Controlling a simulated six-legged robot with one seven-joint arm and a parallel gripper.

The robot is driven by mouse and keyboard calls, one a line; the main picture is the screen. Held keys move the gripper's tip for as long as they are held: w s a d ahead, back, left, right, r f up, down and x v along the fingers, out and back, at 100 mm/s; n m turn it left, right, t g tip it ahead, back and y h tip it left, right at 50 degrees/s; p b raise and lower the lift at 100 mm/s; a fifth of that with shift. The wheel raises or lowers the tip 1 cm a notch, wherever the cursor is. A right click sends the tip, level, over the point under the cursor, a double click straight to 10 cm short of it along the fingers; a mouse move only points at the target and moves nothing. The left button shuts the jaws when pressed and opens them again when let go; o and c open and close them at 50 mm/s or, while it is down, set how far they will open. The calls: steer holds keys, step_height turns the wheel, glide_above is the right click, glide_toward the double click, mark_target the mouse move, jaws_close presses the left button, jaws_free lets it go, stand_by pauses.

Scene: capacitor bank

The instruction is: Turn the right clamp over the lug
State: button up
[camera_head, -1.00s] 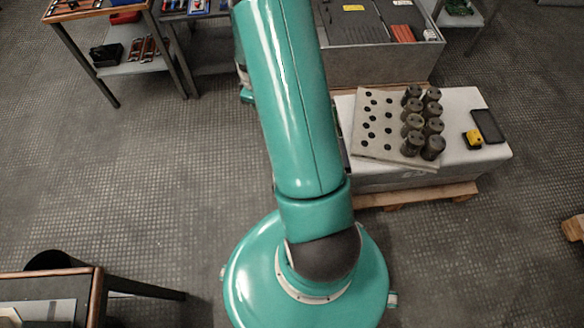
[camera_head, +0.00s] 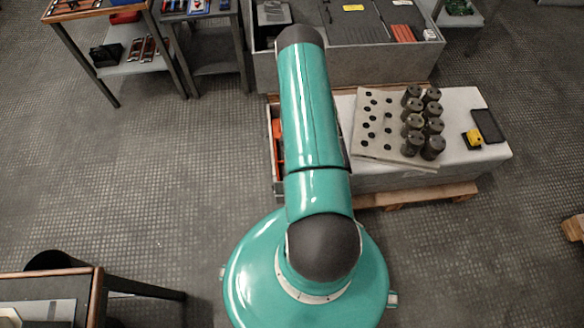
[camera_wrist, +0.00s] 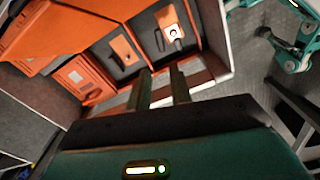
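My gripper (camera_wrist: 161,88) shows in the wrist view with two dark fingers apart, a gap between them and nothing held. The fingers point at a pale-walled box (camera_wrist: 213,28) with orange parts. Inside, two dark recesses hold an orange plate (camera_wrist: 122,50) and an orange and white piece with a dark fitting (camera_wrist: 172,32). I cannot tell which part is the right clamp or the lug. The fingertips overlap the box's near edge in the picture; contact cannot be told. In the head view my arm hides the gripper.
In the head view, a perforated plate (camera_head: 375,148) and several dark cylinders (camera_head: 413,144) stand on a white block. A yellow item (camera_head: 473,138) is beside them. A narrow orange-lined box (camera_head: 277,143) shows left of my arm. A grey bench (camera_head: 370,68) stands behind.

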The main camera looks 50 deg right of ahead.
step_height(320, 180, down, 14)
steer(key=shift+r, duration=0.25)
steer(key=shift+c, duration=0.4)
jaws_close()
